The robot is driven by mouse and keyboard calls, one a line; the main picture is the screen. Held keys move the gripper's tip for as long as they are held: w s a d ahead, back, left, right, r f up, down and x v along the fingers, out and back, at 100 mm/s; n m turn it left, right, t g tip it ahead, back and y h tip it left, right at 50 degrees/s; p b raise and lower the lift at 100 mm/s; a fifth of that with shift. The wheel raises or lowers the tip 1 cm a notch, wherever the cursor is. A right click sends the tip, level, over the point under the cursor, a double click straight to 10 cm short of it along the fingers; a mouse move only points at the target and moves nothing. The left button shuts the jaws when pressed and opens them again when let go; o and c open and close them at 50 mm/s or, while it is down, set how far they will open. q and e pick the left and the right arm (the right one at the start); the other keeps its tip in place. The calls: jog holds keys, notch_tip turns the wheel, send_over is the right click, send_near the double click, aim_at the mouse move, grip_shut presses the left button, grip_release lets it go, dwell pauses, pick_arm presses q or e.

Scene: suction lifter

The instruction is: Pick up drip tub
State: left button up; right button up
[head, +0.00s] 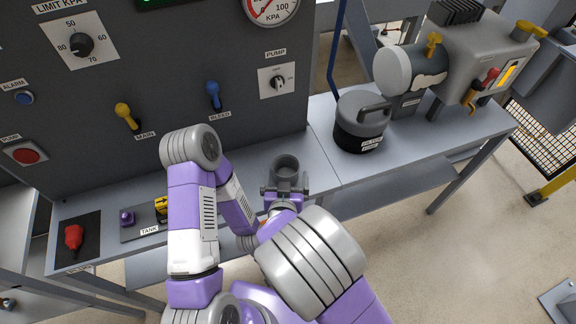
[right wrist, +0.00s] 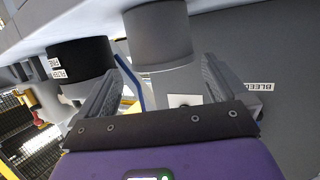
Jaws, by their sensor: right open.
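A small dark grey open-topped tub (head: 286,163), which I take to be the drip tub, stands upright near the front of the bench below the panel. My right gripper (head: 284,190) is at its near side, fingers spread to left and right. In the right wrist view the tub (right wrist: 160,35) shows ahead between the two open fingers (right wrist: 160,85). I cannot tell whether a finger touches it. My left gripper is not visible; the arm at the left bends down behind my right arm.
A lidded filter pot (head: 362,118) stands right of the tub, with a pump motor (head: 408,68) behind it. The control panel (head: 160,90) rises behind. A red-handled part (head: 74,237) and a tank plate (head: 133,232) lie left. Bare bench (head: 325,150) lies between tub and pot.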

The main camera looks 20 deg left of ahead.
aim_at(286, 158)
jog(key=b+x, duration=0.1)
jog(key=x, duration=0.4)
jog(key=shift+w+a, duration=0.2)
jog(key=shift+a, duration=0.05)
jog(key=shift+r, duration=0.1)
jog(key=c, duration=0.9)
